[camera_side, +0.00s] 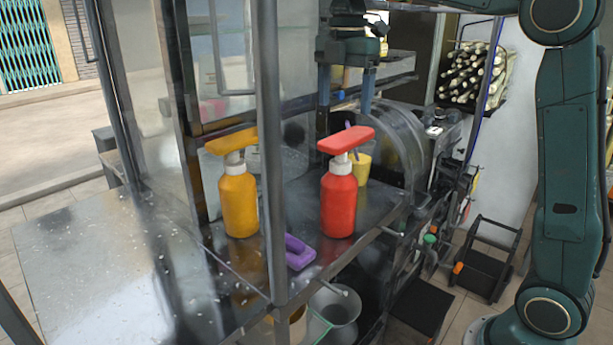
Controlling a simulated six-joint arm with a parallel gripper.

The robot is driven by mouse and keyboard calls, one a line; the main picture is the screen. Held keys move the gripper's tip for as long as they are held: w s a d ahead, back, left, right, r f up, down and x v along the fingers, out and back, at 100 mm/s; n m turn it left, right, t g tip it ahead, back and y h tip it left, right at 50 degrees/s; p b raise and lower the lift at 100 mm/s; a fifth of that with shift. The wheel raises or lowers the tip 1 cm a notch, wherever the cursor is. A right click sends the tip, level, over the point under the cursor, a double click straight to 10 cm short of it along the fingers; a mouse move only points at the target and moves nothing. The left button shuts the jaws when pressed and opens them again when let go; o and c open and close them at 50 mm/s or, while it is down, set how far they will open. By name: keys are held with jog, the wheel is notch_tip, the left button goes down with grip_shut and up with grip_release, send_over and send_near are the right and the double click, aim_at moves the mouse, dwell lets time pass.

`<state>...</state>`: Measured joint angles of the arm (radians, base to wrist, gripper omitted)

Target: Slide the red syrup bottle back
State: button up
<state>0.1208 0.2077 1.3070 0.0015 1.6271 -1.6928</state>
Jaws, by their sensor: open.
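The red syrup bottle (338,205) stands upright on the metal counter, with a white collar and a wide red pump head. My gripper (345,105) points down and is open and empty. Its two blue-grey fingers are apart, above the red pump head in the picture. They do not appear to touch the bottle, and I cannot tell exactly how far behind it they are. The lower end of the right finger is close to the pump head in the picture.
A purple object (299,252) lies at the counter's front edge. A yellow cup (362,170) is just behind the red bottle. A clear curved cover (400,140) stands at the back right.

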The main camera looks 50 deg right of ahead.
jog(key=shift+r, duration=0.9)
jog(key=s+a+f+m+t, duration=0.2)
jog(key=s+f+m, duration=0.4)
jog(key=s+m, duration=0.3)
jog(key=s+a+f+m+t, duration=0.3)
jog(key=s+f+m, duration=0.4)
jog(key=s, duration=0.7)
jog(key=shift+s+f+m+t, duration=0.15)
jog(key=shift+m+t, duration=0.15)
jog(key=shift+m, duration=0.7)
